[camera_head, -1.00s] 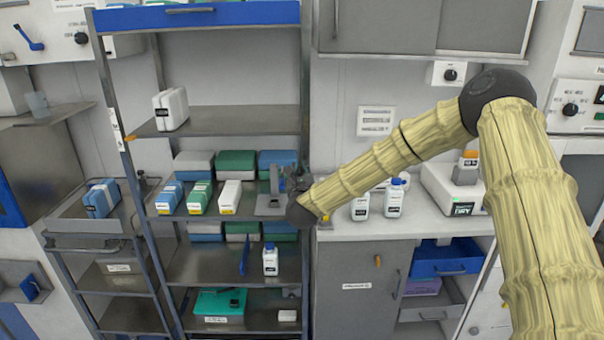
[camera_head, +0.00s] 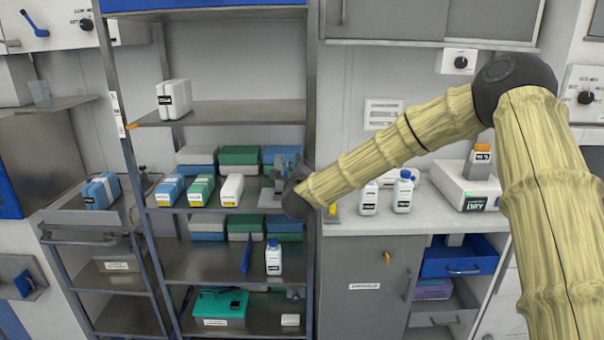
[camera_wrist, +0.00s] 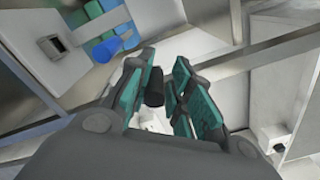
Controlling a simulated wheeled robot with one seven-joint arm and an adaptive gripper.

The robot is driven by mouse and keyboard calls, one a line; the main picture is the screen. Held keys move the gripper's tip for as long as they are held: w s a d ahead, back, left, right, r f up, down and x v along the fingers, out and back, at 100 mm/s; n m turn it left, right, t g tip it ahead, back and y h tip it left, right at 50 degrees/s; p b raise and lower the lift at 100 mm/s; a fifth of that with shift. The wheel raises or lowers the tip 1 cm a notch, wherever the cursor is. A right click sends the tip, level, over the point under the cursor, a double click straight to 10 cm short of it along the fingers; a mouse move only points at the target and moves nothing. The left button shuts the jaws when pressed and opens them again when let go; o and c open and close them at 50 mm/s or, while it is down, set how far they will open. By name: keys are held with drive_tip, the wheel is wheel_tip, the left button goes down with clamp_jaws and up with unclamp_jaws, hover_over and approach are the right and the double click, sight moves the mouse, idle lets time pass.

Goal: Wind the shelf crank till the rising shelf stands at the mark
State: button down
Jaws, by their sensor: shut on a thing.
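My gripper (camera_head: 284,166) is at the right upright of the shelf rack, partly hidden by my wrist. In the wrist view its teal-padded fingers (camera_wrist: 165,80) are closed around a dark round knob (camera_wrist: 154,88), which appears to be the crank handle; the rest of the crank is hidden. The upper grey shelf (camera_head: 235,112), likely the rising one, carries a white container (camera_head: 174,99). A pale label strip (camera_head: 118,115) runs down the left upright, its lower end close to an orange spot at the shelf's left front corner. I cannot tell whether shelf and mark line up.
A lower shelf holds blue, green and white boxes (camera_head: 203,190) beside my gripper. A white bottle (camera_head: 273,258) stands below. The counter (camera_head: 400,226) at right carries bottles (camera_head: 403,192) and a white device (camera_head: 465,188). A trolley (camera_head: 80,212) stands left.

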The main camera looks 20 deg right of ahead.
drive_tip(key=shift+s+a+f+n+b, duration=0.1)
drive_tip(key=shift+f+n+b, duration=0.55)
drive_tip(key=shift+n, duration=0.6)
drive_tip(key=shift+f+n+b, duration=0.6)
drive_tip(key=shift+n, duration=0.7)
drive_tip(key=shift+s+a+f+n+b, duration=0.1)
drive_tip(key=shift+f+n+b, duration=0.55)
drive_tip(key=shift+n, duration=0.6)
drive_tip(key=shift+d, duration=0.1)
drive_tip(key=c, duration=1.4)
unclamp_jaws()
drive_tip(key=shift+w, duration=0.1)
drive_tip(key=shift+d, duration=0.1)
drive_tip(key=shift+r, duration=0.3)
drive_tip(key=v, duration=1.2)
